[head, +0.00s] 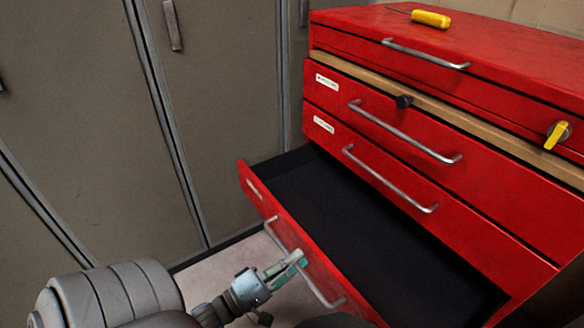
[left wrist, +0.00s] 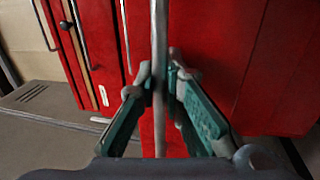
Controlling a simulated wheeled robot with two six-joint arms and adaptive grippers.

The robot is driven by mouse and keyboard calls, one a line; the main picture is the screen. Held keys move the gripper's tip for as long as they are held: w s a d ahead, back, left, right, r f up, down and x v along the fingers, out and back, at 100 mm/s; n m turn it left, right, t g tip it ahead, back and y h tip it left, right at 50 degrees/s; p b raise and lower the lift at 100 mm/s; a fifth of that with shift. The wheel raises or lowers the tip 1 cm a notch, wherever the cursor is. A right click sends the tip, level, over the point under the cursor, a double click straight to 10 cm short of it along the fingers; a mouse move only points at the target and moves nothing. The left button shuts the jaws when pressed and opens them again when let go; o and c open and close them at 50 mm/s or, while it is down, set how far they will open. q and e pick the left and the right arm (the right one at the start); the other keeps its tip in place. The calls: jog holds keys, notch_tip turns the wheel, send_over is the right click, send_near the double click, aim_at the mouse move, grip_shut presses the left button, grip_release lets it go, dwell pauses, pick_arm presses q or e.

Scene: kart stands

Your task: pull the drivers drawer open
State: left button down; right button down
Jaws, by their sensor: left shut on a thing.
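The lowest drawer (head: 262,197) of the red tool cabinet stands pulled out, with a bare black interior and a small pale label I cannot read. My left gripper (head: 297,260) is shut on the drawer's metal bar handle (head: 326,297), in front of the drawer's red face. In the left wrist view the handle (left wrist: 159,35) runs upright between the teal fingers of my left gripper (left wrist: 160,80). The fingers hide part of the bar. My right gripper is not in view.
Two shut red drawers with bar handles (head: 405,135) are above the open one. A top chest holds a yellow screwdriver (head: 430,18) on its lid and a yellow key-like piece (head: 556,134) on its front. Grey lockers (head: 220,100) stand close at the left.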

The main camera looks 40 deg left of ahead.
pick_arm(q)
jog(key=c, duration=1.7)
grip_release()
jog(key=v, duration=1.2)
jog(key=shift+f, duration=0.1)
jog(key=shift+d, duration=0.1)
